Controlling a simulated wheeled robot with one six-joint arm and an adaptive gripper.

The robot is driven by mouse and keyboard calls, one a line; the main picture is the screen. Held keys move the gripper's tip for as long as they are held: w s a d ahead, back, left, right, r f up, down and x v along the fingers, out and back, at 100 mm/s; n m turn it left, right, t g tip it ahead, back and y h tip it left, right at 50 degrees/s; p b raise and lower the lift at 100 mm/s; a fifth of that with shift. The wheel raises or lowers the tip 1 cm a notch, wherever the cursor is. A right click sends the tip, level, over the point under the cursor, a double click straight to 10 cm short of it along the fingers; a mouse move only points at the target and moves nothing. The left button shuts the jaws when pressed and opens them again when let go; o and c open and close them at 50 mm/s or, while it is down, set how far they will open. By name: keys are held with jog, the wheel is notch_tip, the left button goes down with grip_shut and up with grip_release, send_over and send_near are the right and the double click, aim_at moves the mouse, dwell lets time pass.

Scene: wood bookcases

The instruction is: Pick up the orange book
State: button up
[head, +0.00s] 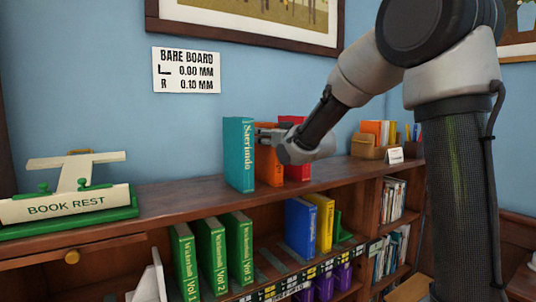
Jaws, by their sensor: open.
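The orange book (268,168) stands upright on top of the wooden bookcase, between a teal book (239,154) on its left and a red book (298,172) on its right. My gripper (262,137) is at the upper part of the orange book, coming in from the right. Its jaws are open. Part of the orange book is hidden behind the gripper and the teal book. I cannot tell whether the fingers touch the book or straddle it.
A green and cream book rest (75,205) stands at the left of the bookcase top (180,196). Green volumes (212,255), a blue book (300,226) and a yellow book (325,222) stand on the shelf below. A wooden box of books (368,146) is at the right.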

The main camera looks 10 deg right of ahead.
grip_shut()
jog(key=shift+r, duration=0.15)
dwell(0.4)
